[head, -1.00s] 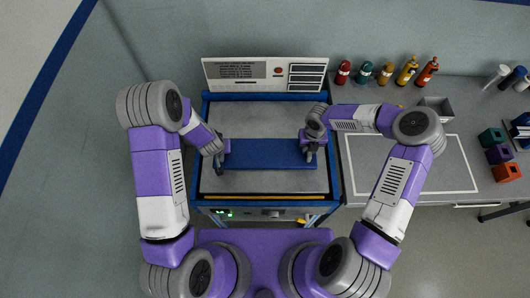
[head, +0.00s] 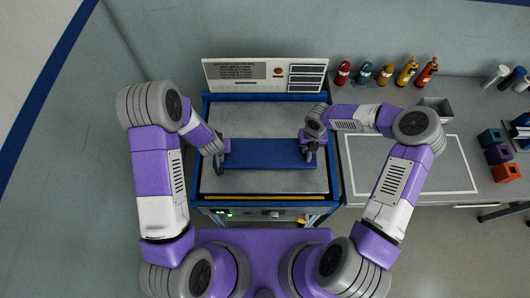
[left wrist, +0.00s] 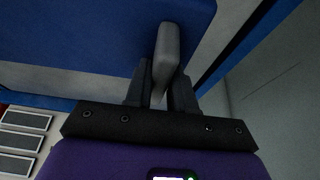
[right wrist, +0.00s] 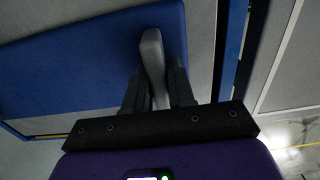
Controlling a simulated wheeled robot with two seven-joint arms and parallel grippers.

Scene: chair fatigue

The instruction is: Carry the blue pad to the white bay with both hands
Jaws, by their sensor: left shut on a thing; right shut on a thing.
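The blue pad (head: 268,153) is a long flat board lying across the grey top of the blue-framed machine. My left gripper (head: 221,158) is at its left end and my right gripper (head: 312,150) at its right end. In the left wrist view the fingers (left wrist: 162,85) are shut on a grey handle (left wrist: 166,50) at the end of the pad (left wrist: 90,40). The right wrist view shows my right fingers (right wrist: 158,88) shut on a similar grey handle (right wrist: 153,55) on the pad (right wrist: 90,60). The white bay may be the white-outlined rectangle (head: 445,190) on the right bench.
The machine's control panel (head: 265,73) stands behind the pad. Several coloured bottles (head: 386,73) line the back of the right bench, near a grey bin (head: 436,106). Coloured blocks (head: 498,154) sit at its right end. The outlined rectangle looks bare where my right arm does not cover it.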

